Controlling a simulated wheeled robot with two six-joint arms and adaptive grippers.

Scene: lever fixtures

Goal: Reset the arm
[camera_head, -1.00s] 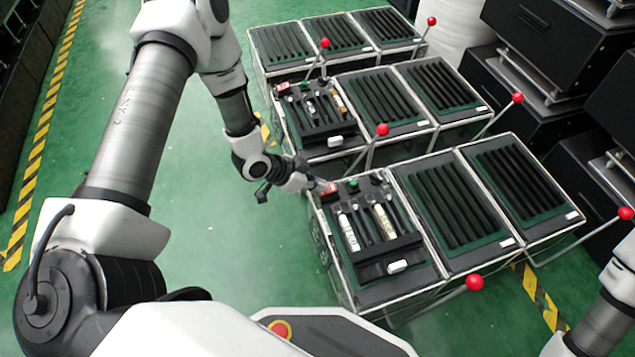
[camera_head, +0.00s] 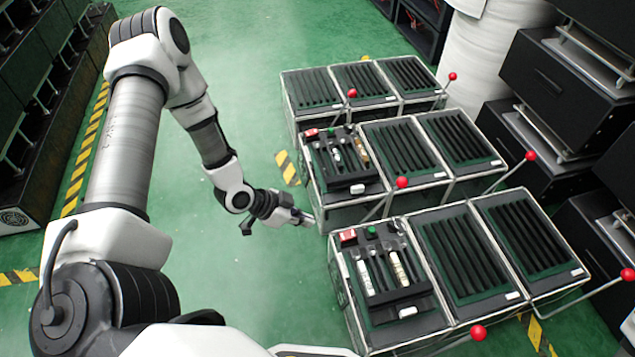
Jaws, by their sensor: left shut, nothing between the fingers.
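My left gripper (camera_head: 306,219) is shut and empty. It hangs over the green floor, just left of the gap between the front and middle rows of lever fixtures, apart from them. The front-left fixture (camera_head: 352,326) has a red block (camera_head: 348,236), a green button (camera_head: 371,230) and two pale cylinders in its black top. Levers with red ball knobs slant from the fixtures: one at the front (camera_head: 479,333), one in the middle row (camera_head: 402,182) and one at the back (camera_head: 352,93). My right gripper is not in view.
More red-knobbed levers stand on the right, such as one at the middle row's right (camera_head: 530,155). Black cabinets (camera_head: 568,85) and a white roll (camera_head: 488,50) stand behind them. Green floor (camera_head: 240,285) is clear to the left, up to the yellow-black stripe (camera_head: 88,150).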

